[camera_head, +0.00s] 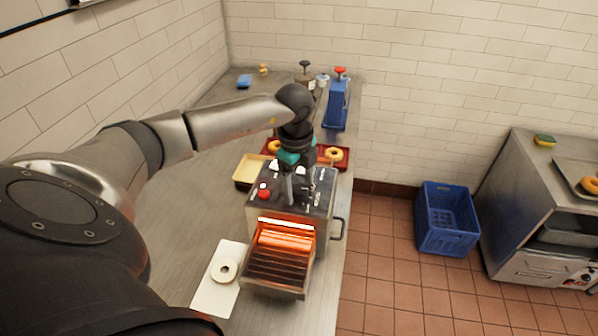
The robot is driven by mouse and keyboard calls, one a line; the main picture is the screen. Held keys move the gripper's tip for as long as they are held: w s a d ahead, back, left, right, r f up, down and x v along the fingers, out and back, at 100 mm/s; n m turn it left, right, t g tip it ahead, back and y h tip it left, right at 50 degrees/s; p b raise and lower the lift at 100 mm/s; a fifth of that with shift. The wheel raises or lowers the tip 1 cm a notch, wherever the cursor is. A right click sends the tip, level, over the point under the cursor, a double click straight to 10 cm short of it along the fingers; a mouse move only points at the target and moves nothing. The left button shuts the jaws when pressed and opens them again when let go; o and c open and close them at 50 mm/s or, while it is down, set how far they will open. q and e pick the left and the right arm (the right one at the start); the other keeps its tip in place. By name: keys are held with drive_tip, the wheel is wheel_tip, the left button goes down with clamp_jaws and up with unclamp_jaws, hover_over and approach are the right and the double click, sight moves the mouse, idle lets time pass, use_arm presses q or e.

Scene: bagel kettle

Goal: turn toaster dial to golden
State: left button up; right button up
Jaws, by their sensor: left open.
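The toaster (325,225) is a metal box on the steel counter, with an orange glow in its front opening and a sloped rack in front. A red knob (263,192) sits at the left of its top, and small white marks show nearby. My left gripper (297,196) points down over the top of the toaster, just right of the red knob. Its fingers are apart, and I see nothing held between them. The fingers and wrist hide part of the toaster's top, so I cannot tell which dial they are at or its setting. My right gripper is not in view.
A bagel (224,269) lies on a pale board (207,294) left of the rack. Behind the toaster are a yellow tray (245,176) and a red tray (345,163) with bagels. A blue crate (447,240) stands on the floor at right, beside a steel cabinet (510,215).

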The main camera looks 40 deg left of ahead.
sight(296, 191)
use_arm(q)
wheel_tip(296, 191, up, 15)
drive_tip(key=s+b, duration=0.1)
idle(0.5)
drive_tip(key=shift+d, duration=0.1)
idle(0.4)
